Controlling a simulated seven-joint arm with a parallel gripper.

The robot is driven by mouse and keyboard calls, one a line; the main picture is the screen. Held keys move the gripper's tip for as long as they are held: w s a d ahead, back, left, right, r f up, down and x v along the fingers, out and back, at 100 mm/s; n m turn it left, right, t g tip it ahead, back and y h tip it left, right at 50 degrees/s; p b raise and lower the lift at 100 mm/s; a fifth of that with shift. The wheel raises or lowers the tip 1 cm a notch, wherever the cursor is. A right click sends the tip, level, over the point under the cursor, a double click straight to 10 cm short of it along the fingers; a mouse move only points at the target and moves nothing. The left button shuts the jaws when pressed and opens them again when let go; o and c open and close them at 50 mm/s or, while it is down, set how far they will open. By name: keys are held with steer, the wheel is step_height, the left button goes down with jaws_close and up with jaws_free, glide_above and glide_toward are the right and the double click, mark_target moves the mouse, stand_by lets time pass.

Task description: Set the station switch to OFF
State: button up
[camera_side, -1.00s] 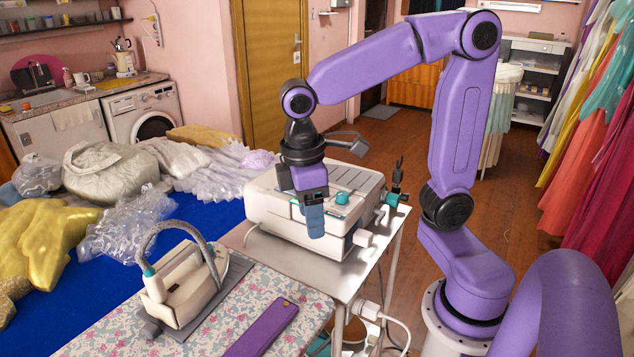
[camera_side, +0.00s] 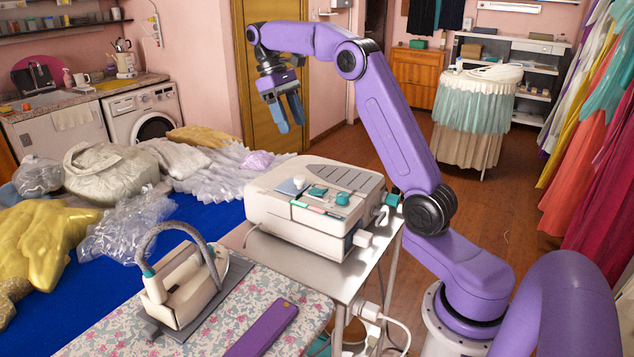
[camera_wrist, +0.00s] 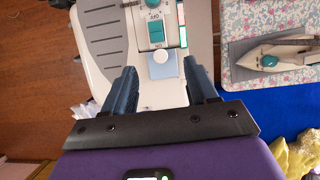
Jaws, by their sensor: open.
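The station (camera_side: 275,215) is a white box on a metal stand in the side view. On its top panel sit a teal rocker switch (camera_side: 317,191), a round teal knob (camera_side: 342,198) and a small white button (camera_side: 298,183). In the wrist view the switch (camera_wrist: 156,32) shows with an OFF label at one end and the white button (camera_wrist: 161,57) beside it. I cannot tell which way the rocker is tipped. My gripper (camera_side: 290,125) is open and empty, high above and behind the station, touching nothing. Its two fingers also show in the wrist view (camera_wrist: 160,78).
An iron (camera_side: 185,285) with a hose stands on the floral board (camera_side: 215,335) at front left. A purple strip (camera_side: 263,328) lies beside it. Bagged garments (camera_side: 110,170) cover the blue bed (camera_side: 228,215). The space above the station is clear.

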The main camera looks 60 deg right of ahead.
steer(key=d, duration=0.1)
glide_toward(321, 191)
steer(key=x, duration=0.7)
steer(key=shift+f, duration=0.15)
stand_by(0.4)
